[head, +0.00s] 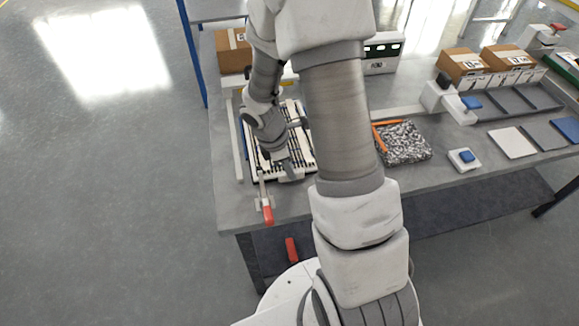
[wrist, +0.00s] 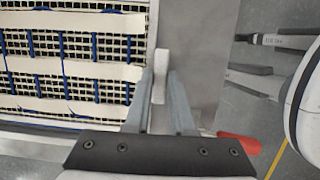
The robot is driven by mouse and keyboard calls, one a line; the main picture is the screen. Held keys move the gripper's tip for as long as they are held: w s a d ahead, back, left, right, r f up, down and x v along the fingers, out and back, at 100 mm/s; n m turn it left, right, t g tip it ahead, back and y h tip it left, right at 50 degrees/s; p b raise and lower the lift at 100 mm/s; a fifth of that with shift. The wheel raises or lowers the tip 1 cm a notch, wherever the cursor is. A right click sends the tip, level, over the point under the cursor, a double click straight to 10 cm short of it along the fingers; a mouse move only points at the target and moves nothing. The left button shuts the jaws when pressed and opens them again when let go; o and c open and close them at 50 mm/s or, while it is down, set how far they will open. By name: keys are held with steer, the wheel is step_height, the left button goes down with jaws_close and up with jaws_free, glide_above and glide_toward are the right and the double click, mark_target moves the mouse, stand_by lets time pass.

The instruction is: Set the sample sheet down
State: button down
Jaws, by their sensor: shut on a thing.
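A framed mesh sheet with a dark grid, pale strips and blue cords, which I take for the sample sheet, fills the left of the wrist view (wrist: 60,60). In the head view it shows at the table's left end (head: 304,150), partly hidden by my arm. My gripper (wrist: 160,80) is at its edge, with both fingers closed on a narrow white tab (wrist: 160,65) beside the pale frame. Whether the tab is part of the sheet cannot be told. In the head view my gripper (head: 287,168) is low over the sheet's near side.
A red-handled clamp (head: 267,213) is at the table's front edge, close to my gripper. A speckled block (head: 405,145) and a blue-topped white device (head: 464,160) lie to the right. Cardboard boxes (head: 462,64) and trays (head: 510,100) stand farther right. Bare table (head: 225,190) shows at front left.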

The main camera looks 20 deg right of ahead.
steer(key=shift+f+b, duration=0.4)
steer(key=shift+f, duration=0.1)
stand_by(0.4)
steer(key=c, duration=0.7)
jaws_free()
steer(key=s+p+v, duration=0.1)
steer(key=p+v, duration=0.2)
steer(key=v, duration=1.3)
steer(key=s+a+r+m+t+y, duration=0.1)
steer(key=s+r+m+t, duration=0.1)
steer(key=s+r+m, duration=0.2)
steer(key=s+a+r+m+t+y, duration=0.1)
steer(key=s+r+m+t, duration=0.1)
steer(key=s+r+m, duration=0.3)
steer(key=s+a+r+m+t+y, duration=0.1)
steer(key=s+r+m+t, duration=0.1)
steer(key=s+r+m, duration=0.3)
step_height(320, 180, up, 3)
steer(key=shift+s+r+m, duration=0.2)
steer(key=shift+m, duration=0.6)
